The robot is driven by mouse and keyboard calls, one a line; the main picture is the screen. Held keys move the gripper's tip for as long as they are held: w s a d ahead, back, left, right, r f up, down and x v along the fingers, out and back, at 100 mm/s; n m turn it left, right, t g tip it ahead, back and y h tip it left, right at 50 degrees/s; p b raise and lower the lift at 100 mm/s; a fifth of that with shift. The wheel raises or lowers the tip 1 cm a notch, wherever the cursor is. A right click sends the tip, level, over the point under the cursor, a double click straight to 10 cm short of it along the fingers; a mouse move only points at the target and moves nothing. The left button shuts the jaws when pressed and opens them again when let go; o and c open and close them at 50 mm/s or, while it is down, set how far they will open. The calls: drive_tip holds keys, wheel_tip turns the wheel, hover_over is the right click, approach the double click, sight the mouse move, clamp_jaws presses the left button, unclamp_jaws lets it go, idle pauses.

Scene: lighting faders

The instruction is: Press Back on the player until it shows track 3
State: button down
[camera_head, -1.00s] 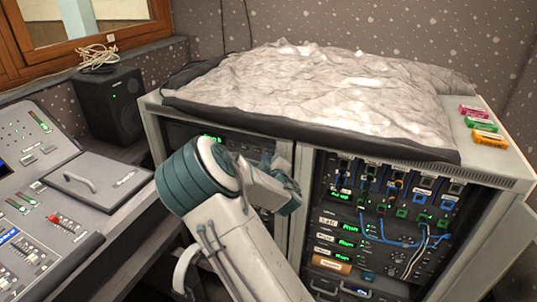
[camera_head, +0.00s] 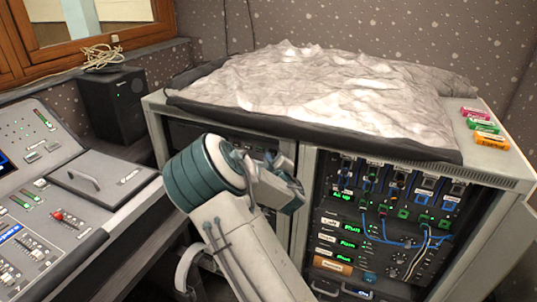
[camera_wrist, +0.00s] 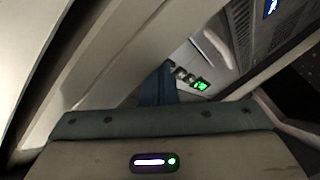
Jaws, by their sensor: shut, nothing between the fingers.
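The player seems to be the dark unit (camera_head: 190,134) at the top of the left rack bay; my arm covers most of it in the head view. The wrist view shows a panel with a small green lit display (camera_wrist: 201,86) and a row of round buttons (camera_wrist: 181,73) beside it; the digits are too small and tilted to read. My gripper (camera_wrist: 166,72) is shut and empty, its dark blue fingers pointing toward this panel close to the buttons. I cannot tell whether they touch. In the head view the fingertips are hidden behind my wrist.
The right rack bay (camera_head: 380,225) holds green displays, knobs and blue cables. A crumpled grey cover (camera_head: 320,95) lies on the rack top, with coloured labelled blocks (camera_head: 484,125) at its right. A mixing desk (camera_head: 95,235) and a speaker (camera_head: 112,105) stand at left.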

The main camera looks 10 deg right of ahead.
drive_tip(key=shift+w+d+r, duration=0.3)
drive_tip(key=shift+d+r, duration=0.05)
drive_tip(key=shift+r, duration=0.35)
drive_tip(key=shift+s+f, duration=0.1)
drive_tip(key=shift+s, duration=0.05)
drive_tip(key=shift+s+a+f, duration=0.1)
drive_tip(key=shift+s+f, duration=0.05)
drive_tip(key=shift+f, duration=0.05)
drive_tip(key=s+a, duration=0.1)
drive_tip(key=s+a+b, duration=0.1)
drive_tip(key=s+a, duration=0.1)
drive_tip(key=shift+s+f, duration=0.2)
drive_tip(key=shift+f, duration=0.15)
drive_tip(key=shift+s+f, duration=0.1)
idle(0.5)
